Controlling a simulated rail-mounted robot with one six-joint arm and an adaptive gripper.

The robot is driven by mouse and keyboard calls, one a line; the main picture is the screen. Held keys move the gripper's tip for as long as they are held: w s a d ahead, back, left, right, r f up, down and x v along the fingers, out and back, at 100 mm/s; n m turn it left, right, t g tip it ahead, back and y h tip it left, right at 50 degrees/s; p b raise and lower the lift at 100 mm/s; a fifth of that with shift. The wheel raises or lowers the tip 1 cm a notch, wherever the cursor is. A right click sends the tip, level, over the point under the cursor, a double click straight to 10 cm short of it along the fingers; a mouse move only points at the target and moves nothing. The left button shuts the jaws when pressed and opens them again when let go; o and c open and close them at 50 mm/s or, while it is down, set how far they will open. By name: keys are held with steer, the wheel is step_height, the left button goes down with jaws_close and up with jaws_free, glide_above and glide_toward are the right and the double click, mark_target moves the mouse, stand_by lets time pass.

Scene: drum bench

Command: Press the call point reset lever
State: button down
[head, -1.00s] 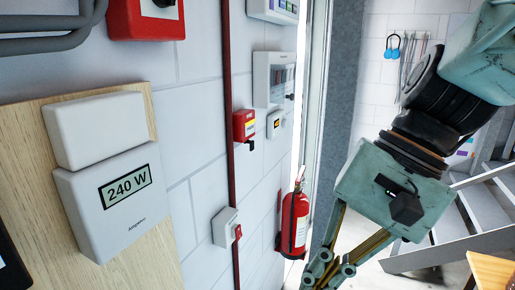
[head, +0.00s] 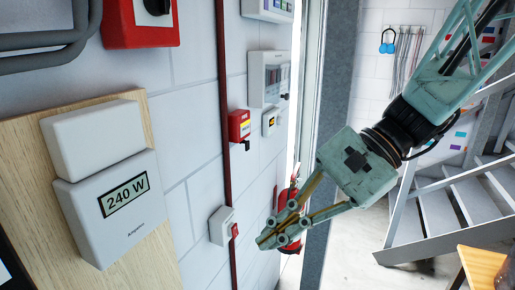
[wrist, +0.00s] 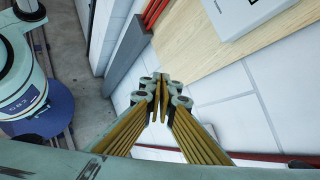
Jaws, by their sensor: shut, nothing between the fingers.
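The call point (head: 239,125) is a small red box with a yellow and white label, on the white block wall beside a dark red vertical pipe. A small dark lever (head: 247,145) sticks out at its lower edge. My gripper (head: 262,242) is shut and empty. In the head view its tips are well below and slightly right of the call point, apart from it, in front of the wall. In the wrist view the closed fingertips (wrist: 160,90) point toward the wall and wooden board. I cannot make out the call point in that view.
A white box with a red part (head: 223,226) is on the wall left of my fingertips. A fire extinguisher (head: 287,205) is partly hidden behind my gripper. A grey box (head: 269,78) and a small white unit (head: 270,122) are beside the call point. Metal stairs (head: 440,205) stand right.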

mark_target(248, 148)
steer(key=w+d+r+m+t+y+p, duration=0.25)
steer(key=w+m+y, duration=0.3)
steer(key=w, duration=0.95)
steer(key=w+d+m+t+p, duration=0.1)
steer(key=w+d+m+t, duration=0.2)
steer(key=w, duration=0.4)
steer(key=w+d+f+m+t+p, duration=0.1)
steer(key=w+d+m+t+p, duration=0.1)
steer(key=w+d+m+t, duration=0.2)
steer(key=shift+w+d+m, duration=0.55)
steer(key=shift+w+d, duration=1.1)
steer(key=shift+w, duration=0.25)
steer(key=shift+a, duration=0.1)
steer(key=shift+r+p+x, duration=0.1)
steer(key=shift+p+x, duration=0.55)
steer(key=shift+x, duration=2.8)
steer(key=shift+r+p+x, duration=0.15)
steer(key=shift+p+x, duration=0.45)
steer(key=shift+x, duration=2.85)
steer(key=shift+w, duration=0.15)
